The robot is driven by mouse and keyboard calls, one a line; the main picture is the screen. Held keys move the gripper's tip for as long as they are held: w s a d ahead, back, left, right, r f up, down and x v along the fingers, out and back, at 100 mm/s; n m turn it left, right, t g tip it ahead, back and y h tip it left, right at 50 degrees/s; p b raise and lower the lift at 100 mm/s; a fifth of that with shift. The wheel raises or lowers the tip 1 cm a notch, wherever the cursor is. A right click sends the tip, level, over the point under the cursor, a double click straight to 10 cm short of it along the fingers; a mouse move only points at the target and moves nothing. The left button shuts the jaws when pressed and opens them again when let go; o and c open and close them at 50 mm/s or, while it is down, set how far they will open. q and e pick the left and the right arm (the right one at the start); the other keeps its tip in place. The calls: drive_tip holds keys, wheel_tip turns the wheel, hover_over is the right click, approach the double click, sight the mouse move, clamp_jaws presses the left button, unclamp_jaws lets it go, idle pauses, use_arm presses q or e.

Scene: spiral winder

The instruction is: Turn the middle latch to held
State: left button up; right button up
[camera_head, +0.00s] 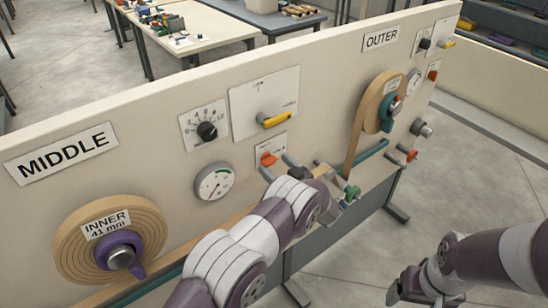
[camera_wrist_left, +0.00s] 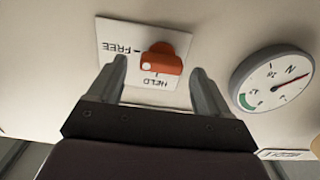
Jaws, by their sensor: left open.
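The middle latch is an orange-red knob (camera_head: 268,160) on a small white plate on the slanted panel. In the left wrist view the latch (camera_wrist_left: 163,60) sits on its plate (camera_wrist_left: 113,38), marked FREE and HELD, which appears upside down. A white dot shows at one end of the knob; I cannot tell surely which mark it points to. My left gripper (camera_head: 279,167) is open in front of the latch, with one finger on each side of it in the left wrist view (camera_wrist_left: 157,66); contact is not clear. My right gripper (camera_head: 420,292) hangs low at the right, away from the panel.
A round gauge (camera_head: 214,182) is beside the latch, with a black dial (camera_head: 207,131) and a yellow lever (camera_head: 273,120) above. The INNER spool (camera_head: 70,245) is at left and the OUTER spool (camera_head: 366,105) at right.

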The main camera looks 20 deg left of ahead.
use_arm(q)
drive_tip(key=shift+x, duration=0.9)
drive_tip(key=shift+a+r, duration=0.1)
drive_tip(key=shift+a, duration=0.05)
